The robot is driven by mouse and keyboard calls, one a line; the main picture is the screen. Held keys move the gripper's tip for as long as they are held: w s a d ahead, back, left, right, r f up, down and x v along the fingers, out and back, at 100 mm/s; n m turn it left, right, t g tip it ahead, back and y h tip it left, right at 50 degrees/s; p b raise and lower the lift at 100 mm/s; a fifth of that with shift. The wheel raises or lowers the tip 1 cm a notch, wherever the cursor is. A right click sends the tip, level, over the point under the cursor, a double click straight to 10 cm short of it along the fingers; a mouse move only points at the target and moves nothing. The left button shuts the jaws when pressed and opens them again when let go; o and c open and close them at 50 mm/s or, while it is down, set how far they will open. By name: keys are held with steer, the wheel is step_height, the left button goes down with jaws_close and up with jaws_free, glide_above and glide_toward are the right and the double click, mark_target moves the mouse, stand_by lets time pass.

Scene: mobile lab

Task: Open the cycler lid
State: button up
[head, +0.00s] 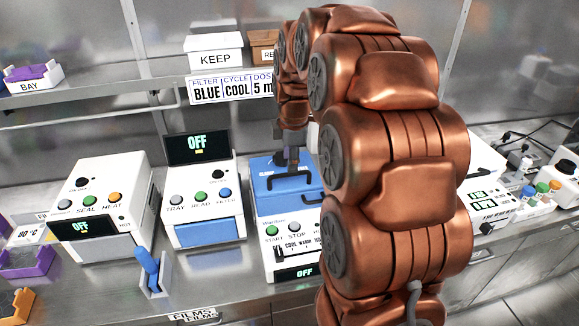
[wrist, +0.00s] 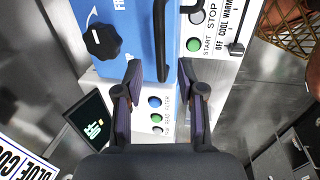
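A black bar handle (head: 309,181) is on the lid's front part. In the wrist view the blue lid (wrist: 128,20) fills the top, with the handle (wrist: 161,45) and a black knob (wrist: 101,41). My gripper (wrist: 158,75) is open, and the handle's near end shows between its fingertips. I cannot tell whether it touches the handle. My arm hides the cycler's right side in the head view.
A white reader (head: 204,205) with an OFF screen stands close left of the cycler, and a sealer (head: 103,208) stands further left. A blue-handled tool (head: 150,268) stands in front. A shelf (head: 110,82) with KEEP box (head: 215,52) runs behind.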

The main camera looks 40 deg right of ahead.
mark_target(290, 174)
steer(key=shift+w+d+f+p, duration=0.1)
steer(key=shift+w+f+p, duration=0.1)
steer(key=shift+f, duration=0.55)
steer(key=shift+w+f+p, duration=0.1)
steer(key=shift+f+p, duration=0.1)
steer(key=shift+f, duration=0.5)
steer(key=shift+w+d+f+p, duration=0.1)
steer(key=shift+f+p, duration=0.1)
steer(key=shift+f, duration=0.55)
jaws_close()
steer(key=shift+a, duration=0.1)
